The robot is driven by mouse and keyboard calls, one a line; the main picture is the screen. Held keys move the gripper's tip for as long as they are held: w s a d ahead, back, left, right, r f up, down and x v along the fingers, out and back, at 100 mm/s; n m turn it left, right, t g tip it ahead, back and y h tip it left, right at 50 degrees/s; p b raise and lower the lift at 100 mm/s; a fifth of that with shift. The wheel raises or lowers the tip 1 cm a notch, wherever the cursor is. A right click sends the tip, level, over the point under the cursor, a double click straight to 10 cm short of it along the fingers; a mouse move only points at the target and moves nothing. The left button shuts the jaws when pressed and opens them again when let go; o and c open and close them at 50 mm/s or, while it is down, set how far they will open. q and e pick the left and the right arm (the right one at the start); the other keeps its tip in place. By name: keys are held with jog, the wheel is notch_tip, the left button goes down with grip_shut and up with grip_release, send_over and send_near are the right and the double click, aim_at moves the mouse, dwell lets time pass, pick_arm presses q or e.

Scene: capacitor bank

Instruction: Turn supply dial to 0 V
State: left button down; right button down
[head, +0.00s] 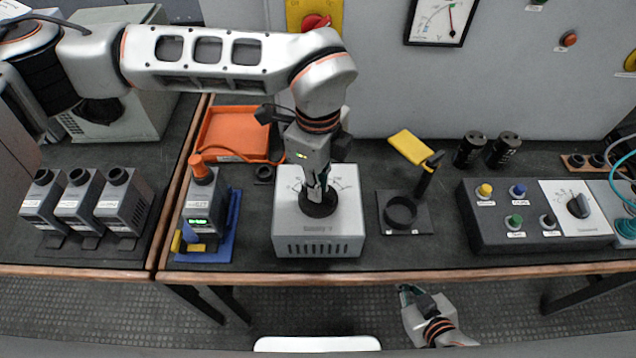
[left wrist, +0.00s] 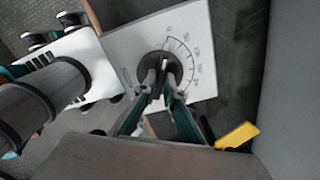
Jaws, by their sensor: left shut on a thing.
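The supply box (head: 318,239) is a pale grey box with a vented front, standing on the bench in the middle of the head view. Its round black dial (head: 319,207) sits on the sloped top panel. My left gripper (head: 317,196) reaches down from above and is shut on the dial's grip. The left wrist view shows the dial (left wrist: 146,65) between my fingertips (left wrist: 159,86), with a numbered scale curving around it. The fingers partly hide the dial, so its exact setting cannot be read. My right gripper (head: 408,293) hangs low in front of the bench, away from the supply.
A blue holder (head: 231,229) with a handheld meter is left of the supply. An orange tray (head: 236,128) lies behind it. A black stand with a ring (head: 401,210) is to the right, then a control box (head: 507,242). A dial gauge (head: 441,20) hangs on the back panel.

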dwell(0.5)
pick_arm(q)
jog(key=c, duration=2.1)
grip_release()
jog(key=shift+c, duration=0.2)
notch_tip(320, 180, up, 12)
jog(key=shift+s, duration=0.15)
